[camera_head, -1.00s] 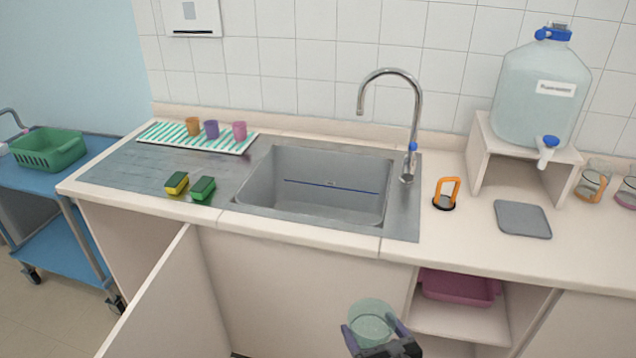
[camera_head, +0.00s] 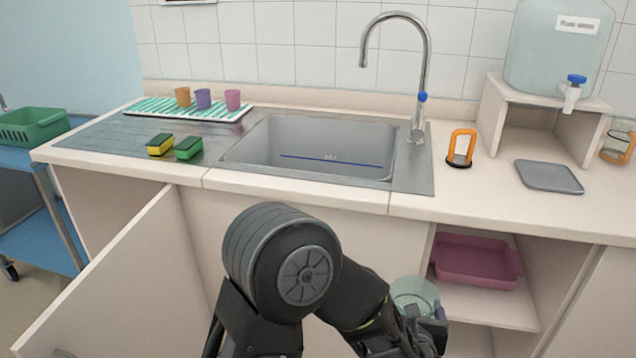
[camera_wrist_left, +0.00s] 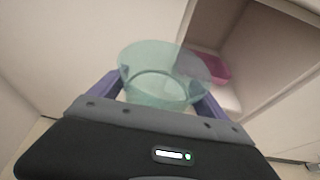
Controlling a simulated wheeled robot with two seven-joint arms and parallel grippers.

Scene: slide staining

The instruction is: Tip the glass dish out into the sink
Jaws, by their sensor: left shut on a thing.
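The glass dish (camera_head: 414,292) is a clear greenish round vessel, low in front of the counter in the head view. My left gripper (camera_head: 424,318) is shut on it. In the left wrist view the dish (camera_wrist_left: 165,75) sits between the two purple fingers of the left gripper (camera_wrist_left: 165,95), its open rim showing. I cannot make out any contents. The sink (camera_head: 315,150) is a grey basin set in the counter, above and beyond the dish in the picture, with a blue line on its wall. My right gripper is not in view.
A chrome faucet (camera_head: 425,75) stands at the sink's right rear. Sponges (camera_head: 188,148) lie left of the basin. An orange-handled item (camera_head: 461,147) and a grey mat (camera_head: 548,176) are on the right.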

